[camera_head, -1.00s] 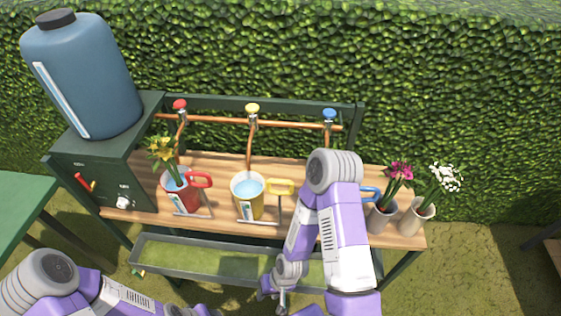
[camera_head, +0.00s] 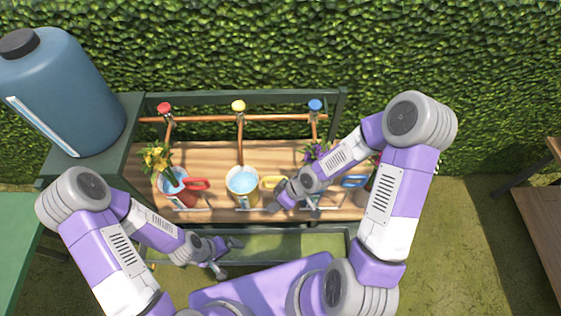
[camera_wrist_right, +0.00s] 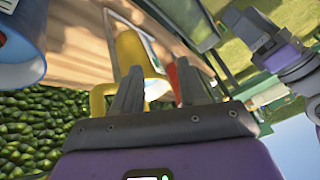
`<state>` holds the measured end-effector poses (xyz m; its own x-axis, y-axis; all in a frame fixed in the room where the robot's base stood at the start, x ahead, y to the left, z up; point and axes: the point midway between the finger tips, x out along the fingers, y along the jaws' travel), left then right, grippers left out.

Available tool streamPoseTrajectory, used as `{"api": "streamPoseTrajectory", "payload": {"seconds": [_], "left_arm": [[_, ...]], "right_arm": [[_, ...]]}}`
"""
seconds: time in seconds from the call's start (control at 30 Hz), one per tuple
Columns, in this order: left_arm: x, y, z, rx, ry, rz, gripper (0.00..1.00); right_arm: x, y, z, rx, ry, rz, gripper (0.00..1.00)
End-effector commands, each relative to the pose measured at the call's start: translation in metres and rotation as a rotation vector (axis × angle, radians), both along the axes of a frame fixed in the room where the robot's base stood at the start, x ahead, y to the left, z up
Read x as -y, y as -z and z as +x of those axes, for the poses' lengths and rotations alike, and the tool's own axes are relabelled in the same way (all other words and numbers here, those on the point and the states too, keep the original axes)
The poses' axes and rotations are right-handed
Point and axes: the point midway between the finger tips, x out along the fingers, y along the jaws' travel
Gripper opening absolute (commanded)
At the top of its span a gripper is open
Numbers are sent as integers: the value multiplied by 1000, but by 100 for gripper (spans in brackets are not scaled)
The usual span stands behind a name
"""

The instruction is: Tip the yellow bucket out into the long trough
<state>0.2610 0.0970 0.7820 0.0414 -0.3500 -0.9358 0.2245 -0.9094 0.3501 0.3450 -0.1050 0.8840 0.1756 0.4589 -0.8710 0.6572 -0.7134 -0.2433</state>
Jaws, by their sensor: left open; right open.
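The yellow bucket (camera_head: 243,186) stands upright on the wooden bench, with light blue water inside. Its yellow handle (camera_head: 273,182) points right. My right gripper (camera_head: 279,202) is open beside the handle, from the front right. In the right wrist view, the yellow handle (camera_wrist_right: 98,98) and bucket (camera_wrist_right: 129,46) show close by the open fingers (camera_wrist_right: 155,82); I cannot tell whether they touch. The long trough (camera_head: 322,243) runs below the bench's front edge, partly hidden by my arms. My left gripper (camera_head: 226,258) is open and empty over the trough.
A red bucket (camera_head: 181,195) with yellow flowers nearby stands left of the yellow one. A blue handle (camera_head: 355,181) shows to the right, its bucket mostly hidden by my right arm; purple flowers (camera_head: 316,151) stand behind. A blue tank (camera_head: 62,90) stands at left.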

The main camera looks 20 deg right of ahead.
Motion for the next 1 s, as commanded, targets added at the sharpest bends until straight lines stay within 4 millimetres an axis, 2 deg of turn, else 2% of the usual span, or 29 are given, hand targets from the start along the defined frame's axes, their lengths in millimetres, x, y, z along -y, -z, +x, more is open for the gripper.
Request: {"api": "streamPoseTrajectory", "payload": {"seconds": [0.03,0.1,0.23,0.37,0.47,0.8,1.0], "left_arm": [[0,-22,0,0,0,0,100],[0,-35,0,0,0,0,100],[0,-45,0,0,0,0,100],[0,-50,0,0,0,0,100],[0,-47,0,0,0,0,100],[0,-13,0,0,0,0,100],[0,-1,0,0,0,0,100]], "right_arm": [[7,-33,7,54,-66,-27,42],[13,-56,13,115,-157,-64,42],[34,-94,28,258,-372,-183,42],[47,-114,35,330,-504,-268,42],[49,-114,38,349,-542,-291,42],[34,-70,50,349,-545,-290,42],[28,-53,56,347,-542,-290,42]]}}
